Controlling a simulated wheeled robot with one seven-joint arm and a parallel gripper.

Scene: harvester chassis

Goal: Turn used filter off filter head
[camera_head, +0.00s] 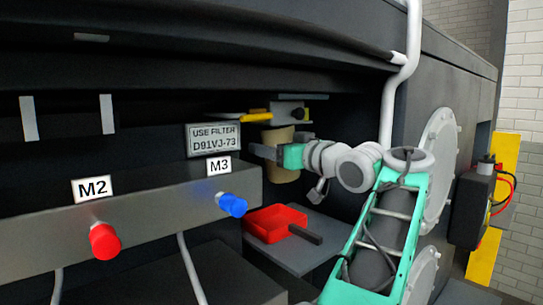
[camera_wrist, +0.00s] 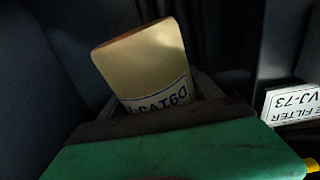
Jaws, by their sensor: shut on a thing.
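The used filter (camera_head: 281,172), a tan cylinder, hangs upright under the filter head (camera_head: 290,111) in the dark bay. My gripper (camera_head: 272,154) reaches in from the right and is shut on the filter's side. In the wrist view the filter (camera_wrist: 145,58) stands beyond the green gripper body, with its label partly hidden by it. One dark finger shows left of the filter in the head view. The joint between filter and head is too small and dark to judge.
A red tray (camera_head: 274,221) with a dark handle lies on a grey shelf (camera_head: 262,252) below the filter. A sign (camera_head: 213,139) reads "USE FILTER D91VJ-73". A yellow lever (camera_head: 256,116) sits beside the head. Blue (camera_head: 232,205) and red (camera_head: 104,241) knobs stick out at left. A white pipe (camera_head: 389,105) runs at right.

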